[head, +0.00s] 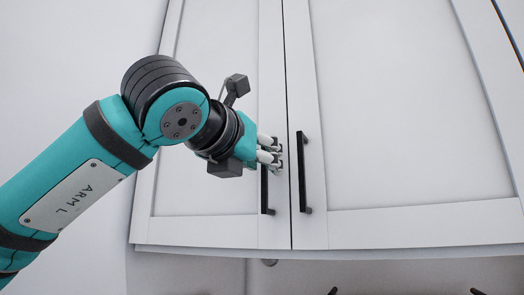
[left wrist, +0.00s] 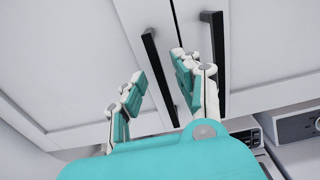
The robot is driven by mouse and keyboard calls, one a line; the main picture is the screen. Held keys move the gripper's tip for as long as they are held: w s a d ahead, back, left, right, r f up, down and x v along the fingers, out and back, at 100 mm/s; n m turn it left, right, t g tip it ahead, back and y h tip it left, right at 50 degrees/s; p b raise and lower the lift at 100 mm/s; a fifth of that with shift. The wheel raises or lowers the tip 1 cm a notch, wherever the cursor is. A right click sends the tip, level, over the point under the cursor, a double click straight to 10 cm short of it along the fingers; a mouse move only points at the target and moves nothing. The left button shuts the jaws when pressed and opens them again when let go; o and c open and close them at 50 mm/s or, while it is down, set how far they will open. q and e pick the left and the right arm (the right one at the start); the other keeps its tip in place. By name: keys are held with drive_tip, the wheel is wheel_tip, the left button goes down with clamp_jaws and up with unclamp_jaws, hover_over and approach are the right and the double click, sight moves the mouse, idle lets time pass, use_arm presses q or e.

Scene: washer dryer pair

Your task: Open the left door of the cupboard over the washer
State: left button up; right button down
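The left cupboard door (head: 225,65) is white and framed, and it looks shut against the right door. Its black bar handle (head: 265,192) stands upright by the middle seam. My left gripper (head: 272,152) is in front of this door, at the upper part of that handle, and hides its top. In the left wrist view the left handle (left wrist: 158,70) runs between the two spread fingers of my left gripper (left wrist: 158,85). The fingers are open, with a gap to the bar; I cannot tell whether the bar is within their depth. My right gripper is in neither view.
The right door (head: 395,100) with its own black handle (head: 303,172) is close to the right of my left gripper. The cupboard's lower edge (head: 350,252) is just below the handles. In the left wrist view an appliance panel (left wrist: 300,125) shows at the lower right.

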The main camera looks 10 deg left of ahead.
use_arm(q)
drive_tip(key=shift+w, duration=0.35)
drive_tip(key=shift+c, duration=0.4)
clamp_jaws()
